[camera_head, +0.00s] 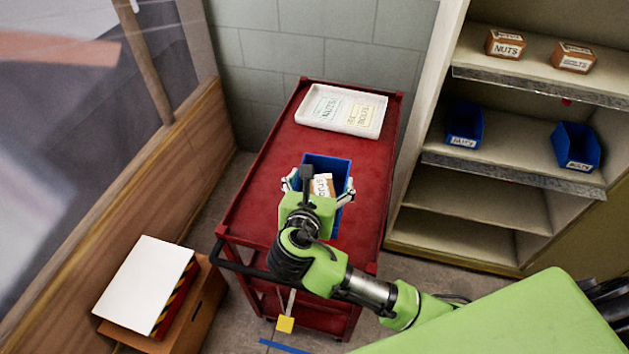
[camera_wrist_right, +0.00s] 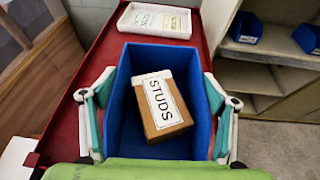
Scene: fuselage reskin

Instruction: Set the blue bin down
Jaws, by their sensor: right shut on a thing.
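The blue bin (camera_head: 326,163) is over the near-middle part of the red cart (camera_head: 270,187) in the head view. It also fills the middle of the right wrist view (camera_wrist_right: 200,96). A brown box labelled STUDS (camera_wrist_right: 160,104) lies inside it. My right gripper (camera_head: 318,190) is shut on the bin, with one finger against each outer side wall in the wrist view (camera_wrist_right: 157,115). The bin looks upright. I cannot tell whether its base touches the cart top. My left gripper is not in view.
A white tray (camera_head: 384,103) with NUTS and other labels sits at the cart's far end. Shelves (camera_head: 480,185) at right hold two blue bins (camera_head: 464,125) (camera_head: 575,146) and two small boxes (camera_head: 506,44) (camera_head: 573,57). A box with a white top (camera_head: 146,283) stands at lower left.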

